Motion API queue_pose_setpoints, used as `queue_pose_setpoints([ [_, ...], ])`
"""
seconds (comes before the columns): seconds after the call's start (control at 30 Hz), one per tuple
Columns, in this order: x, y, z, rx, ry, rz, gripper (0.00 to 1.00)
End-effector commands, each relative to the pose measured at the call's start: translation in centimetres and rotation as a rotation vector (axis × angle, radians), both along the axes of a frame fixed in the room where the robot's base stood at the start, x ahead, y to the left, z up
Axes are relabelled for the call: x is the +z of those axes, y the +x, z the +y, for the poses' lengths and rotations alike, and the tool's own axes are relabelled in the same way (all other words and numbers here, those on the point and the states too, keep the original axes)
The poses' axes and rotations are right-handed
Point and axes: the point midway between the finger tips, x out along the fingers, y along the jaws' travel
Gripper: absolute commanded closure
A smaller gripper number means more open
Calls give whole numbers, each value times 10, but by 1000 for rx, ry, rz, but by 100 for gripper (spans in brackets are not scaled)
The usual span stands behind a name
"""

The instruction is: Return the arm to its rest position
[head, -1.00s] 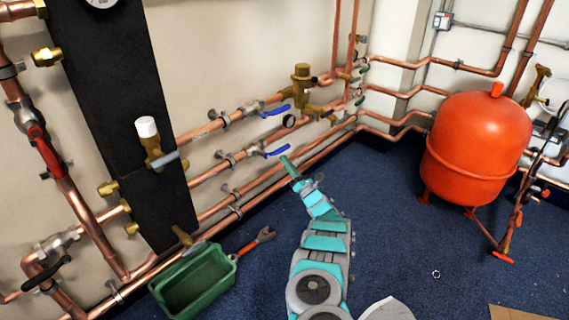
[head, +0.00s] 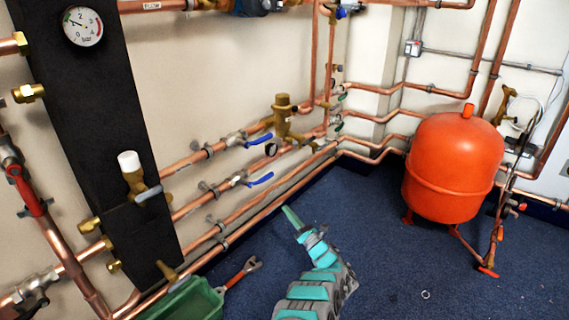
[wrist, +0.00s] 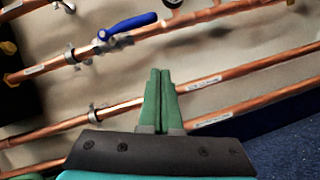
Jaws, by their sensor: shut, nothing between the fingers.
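My gripper (head: 291,216) is at the end of my teal and grey arm, in the lower middle of the head view, over the blue carpet and in front of the wall pipes. In the wrist view its two green fingers (wrist: 159,75) lie side by side, shut and with nothing held. Copper pipes (wrist: 215,82) run across behind the fingers. I cannot tell how far the fingertips are from them.
Blue-handled valves (head: 258,179) stick out from the wall pipes. A green bin (head: 190,303) and a red-handled wrench (head: 240,272) are at lower left. A red tank (head: 455,165) stands at right. Blue carpet (head: 400,265) between arm and tank is mostly clear.

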Motion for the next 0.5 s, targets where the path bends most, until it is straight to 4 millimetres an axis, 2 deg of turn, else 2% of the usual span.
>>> queue_pose_setpoints([
  [0.17, 8, 16, -5, -38, 72, 70, 100],
  [0.4, 28, 61, -19, -143, 336, 339, 100],
  [0.5, 36, 75, -20, -171, 455, 459, 100],
])
